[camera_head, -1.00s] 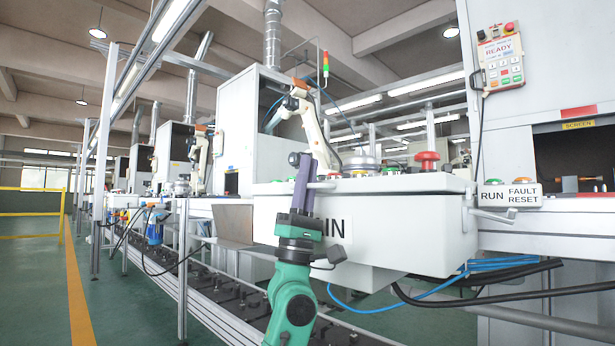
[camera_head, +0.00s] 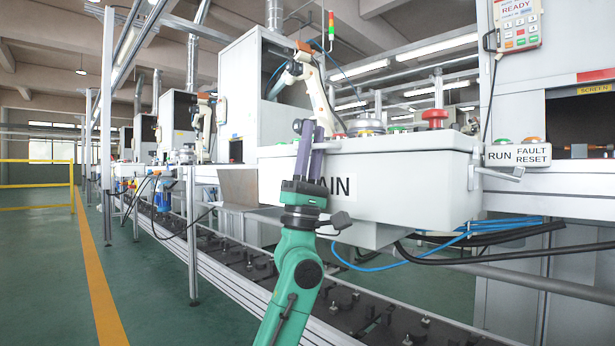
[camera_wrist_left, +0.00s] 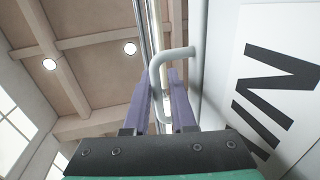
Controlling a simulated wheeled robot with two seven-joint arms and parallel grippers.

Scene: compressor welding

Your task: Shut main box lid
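The main box (camera_head: 410,195) is a pale box with a black-lettered label (camera_head: 345,187), partly covered by my left gripper; "AIN" shows. Its upper part (camera_head: 390,148) carries buttons; I cannot tell how far the lid stands open. In the left wrist view a grey bent handle (camera_wrist_left: 156,85) passes between the fingers of this gripper (camera_wrist_left: 160,85). The fingers stand apart, with a narrow gap on the handle's right side. My right gripper is not in view.
A second handle (camera_head: 500,174) projects at the box's right end. A red button (camera_head: 435,118) stands on top. Blue and black cables (camera_head: 470,238) hang below, and a dark conveyor (camera_head: 345,305) runs underneath. Open green floor (camera_head: 50,260) lies to the left.

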